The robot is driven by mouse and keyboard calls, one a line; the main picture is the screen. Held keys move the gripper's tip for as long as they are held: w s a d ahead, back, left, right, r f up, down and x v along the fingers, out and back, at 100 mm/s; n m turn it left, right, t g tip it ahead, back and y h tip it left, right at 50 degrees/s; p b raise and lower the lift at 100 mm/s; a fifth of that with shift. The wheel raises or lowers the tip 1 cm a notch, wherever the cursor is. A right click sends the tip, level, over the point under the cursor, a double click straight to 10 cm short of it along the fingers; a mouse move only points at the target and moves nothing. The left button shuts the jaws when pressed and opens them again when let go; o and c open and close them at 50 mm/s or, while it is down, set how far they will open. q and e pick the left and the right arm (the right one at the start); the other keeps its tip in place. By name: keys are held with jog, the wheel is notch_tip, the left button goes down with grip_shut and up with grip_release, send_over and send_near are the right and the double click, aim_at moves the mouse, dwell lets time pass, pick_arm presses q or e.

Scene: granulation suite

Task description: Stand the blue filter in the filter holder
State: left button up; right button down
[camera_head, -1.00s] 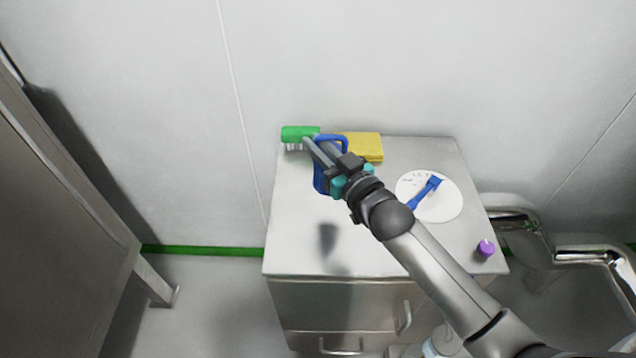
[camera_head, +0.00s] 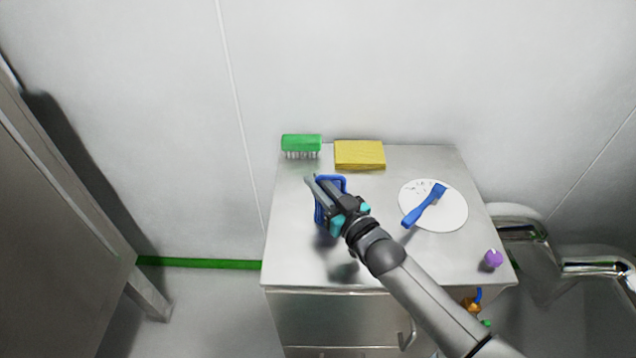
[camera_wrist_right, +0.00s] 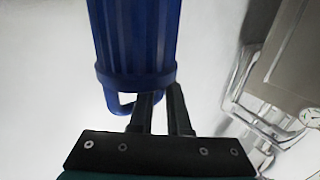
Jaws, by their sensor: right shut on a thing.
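The blue filter is a ribbed blue cylinder with a loop handle at its end. In the head view the filter (camera_head: 320,213) is over the left part of the steel cabinet top, partly hidden by my gripper. In the right wrist view the filter (camera_wrist_right: 137,42) fills the top middle, its loop at the fingers. My right gripper (camera_head: 322,190) is shut on the filter at the loop; its fingers also show in the right wrist view (camera_wrist_right: 160,98). I cannot make out a filter holder in either view. My left gripper is not in view.
On the cabinet top (camera_head: 300,262), a green brush (camera_head: 301,142) and a yellow folded cloth or sponge (camera_head: 359,154) lie at the back. A purple knob-like thing (camera_head: 493,258) is near the front right corner.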

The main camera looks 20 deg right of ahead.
jog(key=c, duration=0.9)
grip_release()
